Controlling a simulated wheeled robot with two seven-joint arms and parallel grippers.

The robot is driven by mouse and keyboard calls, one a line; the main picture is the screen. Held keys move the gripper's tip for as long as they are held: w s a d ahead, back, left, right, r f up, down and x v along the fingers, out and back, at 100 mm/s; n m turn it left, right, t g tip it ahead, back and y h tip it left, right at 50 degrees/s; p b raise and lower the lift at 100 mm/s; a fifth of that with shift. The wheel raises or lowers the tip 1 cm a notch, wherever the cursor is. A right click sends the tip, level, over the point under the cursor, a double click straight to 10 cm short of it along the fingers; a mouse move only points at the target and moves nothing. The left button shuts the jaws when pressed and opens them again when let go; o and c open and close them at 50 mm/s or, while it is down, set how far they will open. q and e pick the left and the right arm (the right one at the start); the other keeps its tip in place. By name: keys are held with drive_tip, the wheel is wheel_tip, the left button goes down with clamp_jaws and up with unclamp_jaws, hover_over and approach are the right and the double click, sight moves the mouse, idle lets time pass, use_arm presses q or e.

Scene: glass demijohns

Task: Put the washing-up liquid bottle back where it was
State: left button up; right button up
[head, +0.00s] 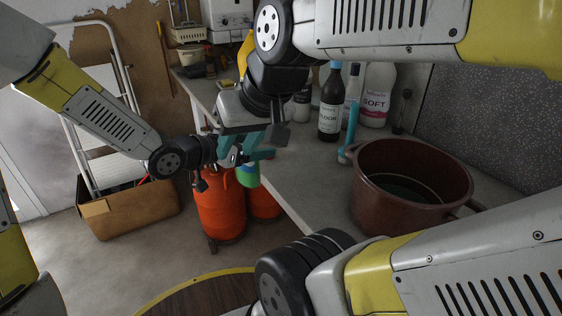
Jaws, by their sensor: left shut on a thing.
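The grippers hide the bottle's upper part. My right gripper (252,134) comes down from above, close over the left one. The two overlap in the picture, and the right one's finger gap cannot be made out.
On the worktop (300,170) stand a dark floor-cleaner bottle (330,110), a white SOFT bottle (376,97), a teal-handled brush (351,128) and a large reddish-brown pot (412,190). Orange cylinders (220,208) stand below. A brown box (130,208) and stepladder (100,115) stand left.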

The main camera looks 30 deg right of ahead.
use_arm(q)
drive_tip(key=d+f, duration=0.2)
drive_tip(key=d, duration=0.7)
drive_tip(key=d+f+m+g, duration=0.1)
drive_tip(key=d, duration=0.8)
drive_tip(key=shift+w+f+g+h, duration=0.2)
drive_tip(key=shift+f+g+h, duration=0.1)
drive_tip(key=shift+f, duration=0.1)
drive_tip(key=shift+f, duration=0.1)
drive_tip(key=o, duration=1.8)
drive_tip(key=shift+f, duration=0.1)
drive_tip(key=shift+c, duration=0.2)
